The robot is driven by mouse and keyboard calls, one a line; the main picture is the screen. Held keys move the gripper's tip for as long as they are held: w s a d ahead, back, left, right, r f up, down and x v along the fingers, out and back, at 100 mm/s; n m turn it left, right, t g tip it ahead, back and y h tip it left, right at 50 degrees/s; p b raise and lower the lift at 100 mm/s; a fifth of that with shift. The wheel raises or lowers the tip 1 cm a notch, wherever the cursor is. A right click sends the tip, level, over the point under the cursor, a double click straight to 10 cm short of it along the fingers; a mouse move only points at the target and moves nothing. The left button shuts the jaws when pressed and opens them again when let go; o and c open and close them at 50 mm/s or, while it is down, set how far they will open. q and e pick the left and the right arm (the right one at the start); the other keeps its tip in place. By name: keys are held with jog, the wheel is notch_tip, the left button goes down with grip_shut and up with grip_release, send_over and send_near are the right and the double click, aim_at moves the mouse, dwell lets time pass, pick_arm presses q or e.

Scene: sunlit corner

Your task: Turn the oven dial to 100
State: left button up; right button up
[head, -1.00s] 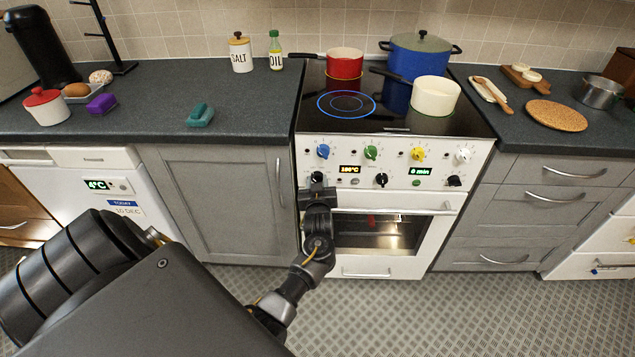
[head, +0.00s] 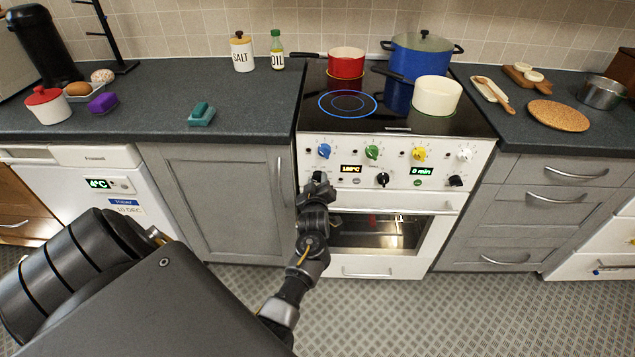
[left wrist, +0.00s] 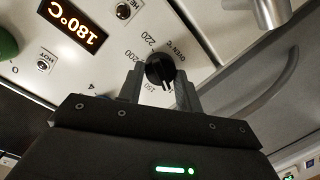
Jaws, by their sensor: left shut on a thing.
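The black oven dial (left wrist: 160,69) is on the white oven panel, ringed by printed numbers such as 200 and 220 and the words OVEN °C. My left gripper (left wrist: 160,82) is shut on it, one finger on each side. In the head view the left gripper (head: 317,186) is at the left end of the panel and covers most of the dial. The oven display (head: 351,169) reads 180°C, clearer in the left wrist view (left wrist: 73,20). The dial's exact pointer setting is hard to read. My right gripper is not in view.
Coloured hob knobs, such as the blue knob (head: 324,151), sit just above. Another black knob (head: 382,180) is to the right. The oven door handle (head: 400,208) runs below. A red pot (head: 346,64), a blue pot (head: 402,62) and a cream pot (head: 437,97) stand on the hob.

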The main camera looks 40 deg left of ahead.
aim_at(318, 177)
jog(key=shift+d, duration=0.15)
pick_arm(q)
jog(key=o, duration=1)
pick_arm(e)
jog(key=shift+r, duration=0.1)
pick_arm(q)
jog(key=shift+s+d+r+p, duration=0.15)
jog(key=shift+s+d+p, duration=0.05)
jog(key=shift+p, duration=0.15)
jog(key=p+v, duration=0.2)
jog(key=shift+s+d+r, duration=0.15)
jog(key=shift+s+d, duration=0.05)
jog(key=shift+s, duration=0.05)
jog(key=v, duration=0.1)
jog(key=p+v, duration=0.2)
jog(key=v, duration=0.1)
jog(key=shift+s+f, duration=0.15)
jog(key=shift+f, duration=0.1)
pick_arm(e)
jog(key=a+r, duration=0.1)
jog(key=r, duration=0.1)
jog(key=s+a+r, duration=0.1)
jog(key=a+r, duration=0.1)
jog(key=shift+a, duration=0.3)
